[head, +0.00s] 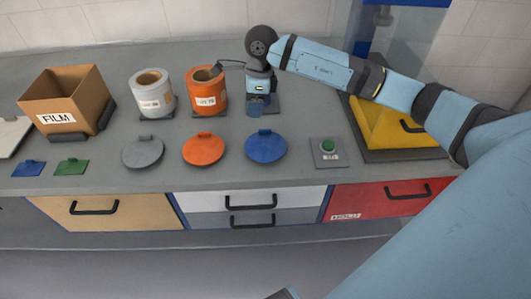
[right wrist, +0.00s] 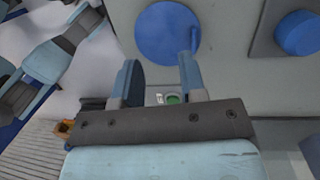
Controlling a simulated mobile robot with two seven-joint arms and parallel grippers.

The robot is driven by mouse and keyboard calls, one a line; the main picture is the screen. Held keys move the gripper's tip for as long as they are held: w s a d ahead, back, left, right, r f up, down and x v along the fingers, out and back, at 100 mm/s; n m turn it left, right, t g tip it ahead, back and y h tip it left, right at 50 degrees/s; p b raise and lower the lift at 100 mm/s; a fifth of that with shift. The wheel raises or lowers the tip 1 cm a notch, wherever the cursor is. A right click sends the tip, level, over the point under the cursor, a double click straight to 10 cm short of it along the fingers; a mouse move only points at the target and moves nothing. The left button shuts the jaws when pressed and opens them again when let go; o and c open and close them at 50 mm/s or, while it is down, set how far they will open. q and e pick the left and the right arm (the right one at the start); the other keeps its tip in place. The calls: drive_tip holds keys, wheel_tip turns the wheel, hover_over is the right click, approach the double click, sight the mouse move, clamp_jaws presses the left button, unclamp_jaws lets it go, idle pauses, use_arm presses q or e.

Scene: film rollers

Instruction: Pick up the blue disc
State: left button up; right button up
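The blue disc (head: 265,147) lies flat on the grey counter, right of the orange disc. In the right wrist view the blue disc (right wrist: 167,33) is just past the fingertips, in line with the gap and the right-hand finger. My right gripper (head: 257,108) points down above and slightly behind the disc. In the right wrist view its fingers (right wrist: 158,70) are apart with nothing between them. It does not visibly touch the disc. My left gripper does not clearly show in either view.
A blue round part (right wrist: 300,33) stands on a grey plate near the disc. An orange disc (head: 203,148), grey disc (head: 142,152) and green button (head: 328,147) share the front row. Orange (head: 206,92) and white (head: 152,93) rollers and a FILM box (head: 65,98) stand behind.

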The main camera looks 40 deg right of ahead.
drive_tip(key=w+d+r+h, duration=0.1)
drive_tip(key=d+h, duration=0.1)
drive_tip(key=d, duration=0.2)
approach(265, 145)
drive_tip(key=w+d, duration=0.1)
drive_tip(key=w+d+f, duration=0.1)
drive_tip(key=w, duration=0.1)
drive_tip(key=shift+w+d+f, duration=0.15)
drive_tip(key=shift+d, duration=0.1)
drive_tip(key=f, duration=0.6)
drive_tip(key=shift+w+d+f, duration=0.1)
drive_tip(key=shift+w+f, duration=0.1)
drive_tip(key=shift+w, duration=0.05)
drive_tip(key=shift+r, duration=0.1)
clamp_jaws()
